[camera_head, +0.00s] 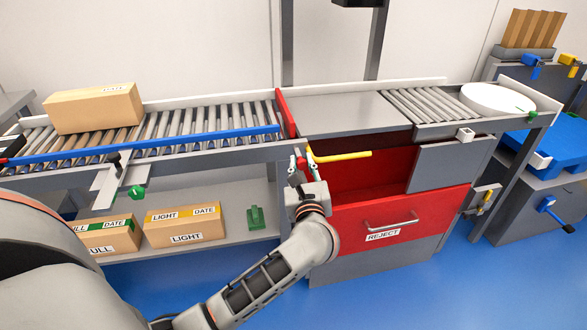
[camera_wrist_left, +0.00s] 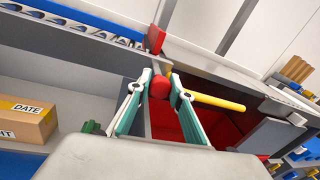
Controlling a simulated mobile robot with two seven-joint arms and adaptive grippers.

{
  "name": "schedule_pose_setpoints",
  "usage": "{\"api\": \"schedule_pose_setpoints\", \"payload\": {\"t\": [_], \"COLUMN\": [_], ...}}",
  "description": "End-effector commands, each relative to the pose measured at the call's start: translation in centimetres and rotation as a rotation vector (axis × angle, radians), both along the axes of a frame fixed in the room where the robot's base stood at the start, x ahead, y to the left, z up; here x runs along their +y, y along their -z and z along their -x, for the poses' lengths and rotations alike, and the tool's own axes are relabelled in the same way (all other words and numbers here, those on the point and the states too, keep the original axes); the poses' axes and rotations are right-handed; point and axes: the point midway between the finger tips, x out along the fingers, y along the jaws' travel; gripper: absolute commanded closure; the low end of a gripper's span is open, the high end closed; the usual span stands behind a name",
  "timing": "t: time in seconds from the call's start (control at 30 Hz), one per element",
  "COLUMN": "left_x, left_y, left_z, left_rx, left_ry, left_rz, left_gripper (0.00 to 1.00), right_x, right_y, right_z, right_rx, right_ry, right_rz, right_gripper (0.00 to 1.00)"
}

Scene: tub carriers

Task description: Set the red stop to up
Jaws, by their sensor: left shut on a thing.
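The red stop (camera_head: 286,112) is a red plate at the right end of the roller conveyor, standing above the rollers. Its upper part also shows in the left wrist view (camera_wrist_left: 156,41). A round red knob (camera_wrist_left: 160,87) sits below it at the conveyor's front edge. My left gripper (camera_head: 302,170) is shut on this red knob, with one finger on each side of it in the left wrist view. The link between knob and plate is mostly hidden. My right gripper is not in view.
A yellow lever (camera_head: 342,156) sticks out right beside my left gripper, above the open red REJECT drawer (camera_head: 400,215). A carton (camera_head: 95,108) stands on the rollers at left. Two cartons sit on the lower shelf. A blue rail (camera_head: 150,144) runs along the conveyor.

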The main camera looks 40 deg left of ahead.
Motion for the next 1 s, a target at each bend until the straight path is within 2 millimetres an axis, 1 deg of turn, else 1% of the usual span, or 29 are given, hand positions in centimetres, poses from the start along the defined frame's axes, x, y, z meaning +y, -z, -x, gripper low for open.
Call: {"api": "schedule_pose_setpoints", "payload": {"t": [0.03, 0.1, 0.2, 0.33, 0.37, 0.4, 0.43, 0.7, 0.8, 0.87, 1.0], "left_x": [0.1, 0.2, 0.2, 0.2, 0.1, 0.1, 0.1, 0.2, 0.0, -0.3, -1.6], "left_y": [-1.2, -1.1, -1.0, -1.1, -1.1, -1.1, -1.1, -0.7, -0.6, -0.5, -0.4], "left_z": [-0.1, -0.1, -0.1, -0.1, -0.1, -0.1, -0.1, 0.0, 0.1, 0.4, 1.9], "left_rx": [-0.013, -0.010, -0.009, -0.010, -0.010, -0.011, -0.011, -0.004, -0.003, -0.003, -0.001], "left_ry": [-0.002, -0.003, -0.002, -0.001, -0.001, -0.001, -0.001, -0.002, -0.002, 0.000, 0.000], "left_rz": [-0.003, -0.005, -0.006, -0.008, -0.008, -0.007, -0.007, -0.004, -0.002, -0.001, 0.002], "left_gripper": [1.00, 1.00, 1.00, 1.00, 0.77, 0.67, 0.63, 0.63, 0.63, 0.63, 0.63], "right_x": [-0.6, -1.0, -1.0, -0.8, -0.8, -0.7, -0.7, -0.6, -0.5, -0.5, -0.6], "right_y": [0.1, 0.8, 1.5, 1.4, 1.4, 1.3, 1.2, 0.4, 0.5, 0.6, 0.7], "right_z": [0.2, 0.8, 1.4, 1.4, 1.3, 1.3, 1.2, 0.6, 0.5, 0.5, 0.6], "right_rx": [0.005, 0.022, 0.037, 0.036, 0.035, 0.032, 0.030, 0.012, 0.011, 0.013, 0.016], "right_ry": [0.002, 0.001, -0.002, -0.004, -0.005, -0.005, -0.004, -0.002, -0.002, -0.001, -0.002], "right_rz": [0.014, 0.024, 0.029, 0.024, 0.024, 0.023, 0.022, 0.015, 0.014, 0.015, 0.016], "right_gripper": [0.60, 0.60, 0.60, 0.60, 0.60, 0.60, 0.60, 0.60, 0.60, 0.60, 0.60]}}
